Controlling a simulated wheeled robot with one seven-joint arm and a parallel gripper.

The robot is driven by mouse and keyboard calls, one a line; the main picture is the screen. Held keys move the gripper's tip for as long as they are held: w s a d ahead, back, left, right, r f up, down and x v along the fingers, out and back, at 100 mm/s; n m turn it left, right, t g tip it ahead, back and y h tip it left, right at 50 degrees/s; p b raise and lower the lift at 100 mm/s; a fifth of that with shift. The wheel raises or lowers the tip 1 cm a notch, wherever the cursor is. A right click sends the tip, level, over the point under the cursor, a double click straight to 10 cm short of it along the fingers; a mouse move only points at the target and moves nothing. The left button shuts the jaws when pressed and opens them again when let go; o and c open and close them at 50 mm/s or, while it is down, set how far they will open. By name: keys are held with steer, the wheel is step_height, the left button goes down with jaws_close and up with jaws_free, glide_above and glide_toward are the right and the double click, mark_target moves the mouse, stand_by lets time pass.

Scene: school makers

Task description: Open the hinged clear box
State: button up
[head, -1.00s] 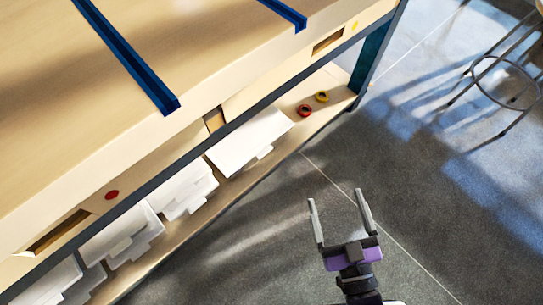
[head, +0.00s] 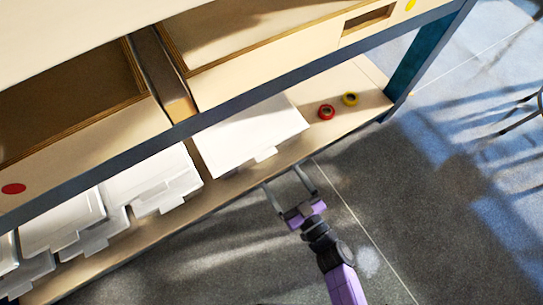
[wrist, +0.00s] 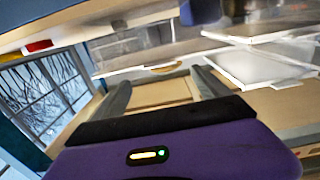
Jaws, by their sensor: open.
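Several pale, partly see-through boxes stand on the low wooden shelf in the head view. The rightmost box (head: 245,135) has a flat white top and a tab at its front edge. Two more boxes, a middle one (head: 150,178) and a left one (head: 62,222), have stepped front tabs. I cannot tell which is the hinged one; all look shut. My gripper (head: 283,177) is open and empty, just in front of the shelf edge below the rightmost box. In the wrist view my gripper (wrist: 160,85) has its fingers spread, with a clear box (wrist: 265,62) at upper right.
A red tape roll (head: 327,112) and a yellow one (head: 350,99) lie right of the boxes on the shelf (head: 365,82). Wooden drawers (head: 270,55) overhang the boxes. A dark table leg (head: 425,62) stands at the right. The grey floor (head: 400,180) in front is clear.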

mark_target(265, 153)
steer(key=b+x, duration=0.3)
steer(key=x, duration=0.4)
steer(key=shift+w+a, duration=0.15)
steer(key=shift+w, duration=0.2)
steer(key=shift+r, duration=0.1)
jaws_close()
